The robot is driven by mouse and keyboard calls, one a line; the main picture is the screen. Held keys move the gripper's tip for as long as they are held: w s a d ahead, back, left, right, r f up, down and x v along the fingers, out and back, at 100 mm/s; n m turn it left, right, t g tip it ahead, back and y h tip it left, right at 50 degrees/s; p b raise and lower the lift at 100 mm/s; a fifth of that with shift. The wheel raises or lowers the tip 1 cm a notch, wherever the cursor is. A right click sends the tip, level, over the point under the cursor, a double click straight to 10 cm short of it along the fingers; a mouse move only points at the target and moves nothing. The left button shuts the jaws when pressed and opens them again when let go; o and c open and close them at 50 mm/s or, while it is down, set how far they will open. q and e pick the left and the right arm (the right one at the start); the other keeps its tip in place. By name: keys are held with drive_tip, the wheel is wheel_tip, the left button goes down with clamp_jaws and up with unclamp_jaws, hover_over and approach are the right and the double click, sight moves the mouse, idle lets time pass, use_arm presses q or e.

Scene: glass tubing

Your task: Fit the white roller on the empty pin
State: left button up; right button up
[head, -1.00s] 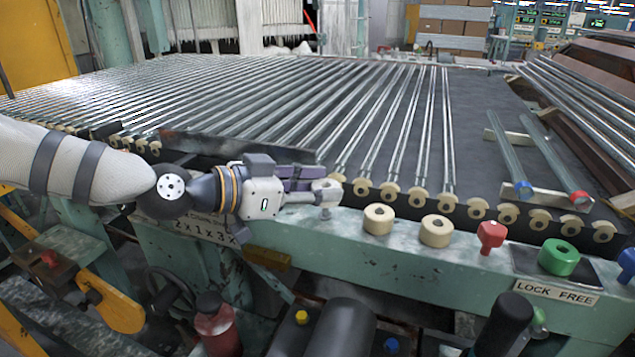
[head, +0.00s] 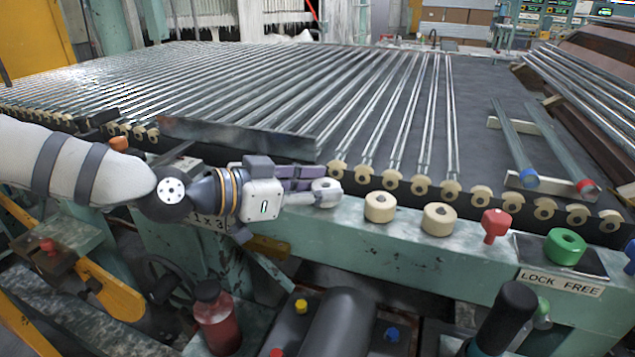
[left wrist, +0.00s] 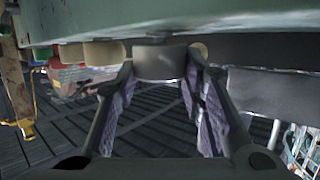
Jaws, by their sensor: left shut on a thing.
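My left gripper (head: 314,193) is shut on the white roller (head: 327,187) at the front rail, left of two cream rollers. The roller is upright with its hole facing up, low over the rail top. The pin is hidden under or inside the roller in the head view. In the left wrist view the fingers hold both sides of the white roller (left wrist: 160,64). A short dark piece (left wrist: 157,38) shows between roller and rail, so a small gap seems to remain. I cannot tell how far the pin is inside the roller. My right gripper is not in view.
Cream rollers (head: 380,208) (head: 438,219), a red knob (head: 495,225) and a green ring (head: 565,246) line the green rail (head: 450,262) to the right. Glass tubes (head: 425,110) lie behind on the conveyor, above a row of cream end wheels.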

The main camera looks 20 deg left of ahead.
use_arm(q)
drive_tip(key=shift+f, duration=0.15)
drive_tip(key=o, duration=1.2)
drive_tip(key=v, duration=0.7)
drive_tip(key=shift+s+a, duration=0.15)
drive_tip(key=shift+s, duration=0.05)
